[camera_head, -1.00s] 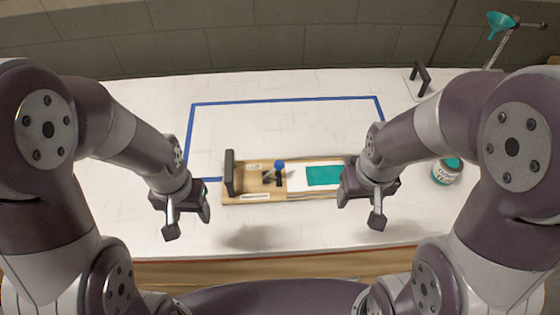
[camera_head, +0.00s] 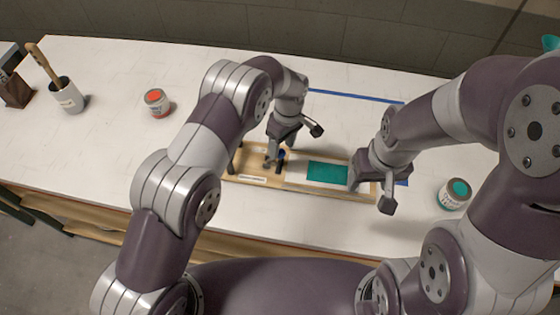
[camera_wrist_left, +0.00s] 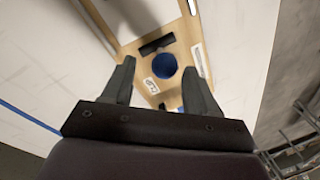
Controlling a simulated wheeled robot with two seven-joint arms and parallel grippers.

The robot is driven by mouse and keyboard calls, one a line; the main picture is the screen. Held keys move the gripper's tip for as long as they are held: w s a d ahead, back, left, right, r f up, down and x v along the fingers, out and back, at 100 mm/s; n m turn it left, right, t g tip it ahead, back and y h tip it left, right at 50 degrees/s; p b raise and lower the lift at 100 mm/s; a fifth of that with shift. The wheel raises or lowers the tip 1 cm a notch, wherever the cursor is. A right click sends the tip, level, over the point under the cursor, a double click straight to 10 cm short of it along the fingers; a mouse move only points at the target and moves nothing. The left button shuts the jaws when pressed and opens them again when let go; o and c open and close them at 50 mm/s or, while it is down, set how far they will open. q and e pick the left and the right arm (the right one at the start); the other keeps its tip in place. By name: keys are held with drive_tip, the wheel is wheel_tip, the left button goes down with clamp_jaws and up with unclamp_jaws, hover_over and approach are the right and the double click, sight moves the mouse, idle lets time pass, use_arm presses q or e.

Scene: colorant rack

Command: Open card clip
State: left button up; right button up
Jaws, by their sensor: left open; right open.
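The card clip is on a wooden board (camera_head: 243,173) on the white table; its blue knob (camera_head: 282,154) shows next to my left gripper. In the left wrist view the round blue knob (camera_wrist_left: 165,65) lies between and just beyond the two fingers of my left gripper (camera_wrist_left: 158,85), which is open. In the head view my left gripper (camera_head: 272,160) is over the left part of the board.
A red-topped can (camera_head: 157,102) and a cup with a brush (camera_head: 68,96) stand at the left of the table. A teal-topped can (camera_head: 454,194) stands at the right. Blue tape (camera_head: 355,96) marks the table behind the board.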

sight(280, 157)
use_arm(q)
drive_tip(key=f, duration=0.1)
drive_tip(key=f+p, duration=0.1)
drive_tip(key=f, duration=0.1)
drive_tip(key=s+a+f, duration=0.1)
drive_tip(key=shift+s+f+p, duration=0.1)
drive_tip(key=shift+f+p, duration=0.05)
drive_tip(key=shift+p, duration=0.15)
drive_tip(key=shift+f, duration=0.25)
drive_tip(key=shift+d+f, duration=0.1)
drive_tip(key=shift+f, duration=0.05)
drive_tip(key=shift+d, duration=0.15)
drive_tip(key=c, duration=1)
clamp_jaws()
use_arm(e)
wheel_tip(280, 157, up, 3)
drive_tip(key=shift+s, duration=0.15)
